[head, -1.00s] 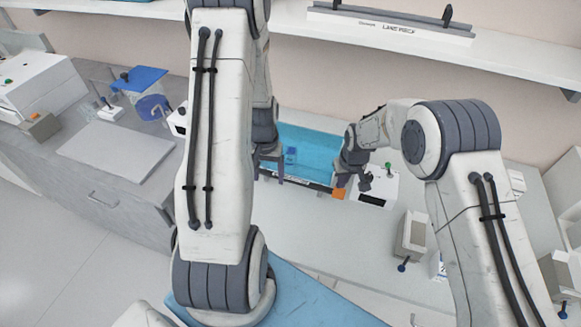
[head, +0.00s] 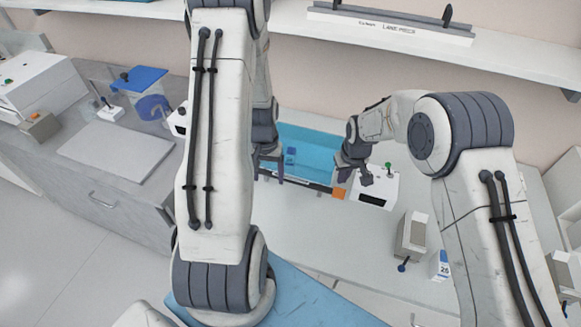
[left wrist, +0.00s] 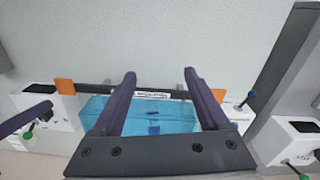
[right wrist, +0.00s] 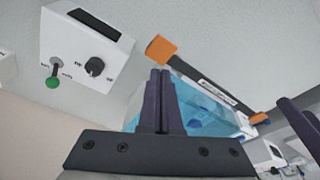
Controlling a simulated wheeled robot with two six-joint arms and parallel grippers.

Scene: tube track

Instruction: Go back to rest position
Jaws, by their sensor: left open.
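My left gripper (head: 268,178) is in front of the left part of the blue tank in the head view. In the left wrist view its two dark fingers (left wrist: 159,74) stand wide apart with nothing between them. My right gripper (head: 353,178) is by the right end of the tank, near the white control box. In the right wrist view its fingers (right wrist: 160,74) are pressed together with nothing visible between them. A finger of my left gripper shows at the right edge of that view.
The blue tank (head: 310,142) has an orange-ended dark bar along its front and small blue pieces inside. A white box with a green knob (head: 389,181) stands right of it. A grey device (head: 411,236) is nearer. A shelf (head: 520,58) runs behind.

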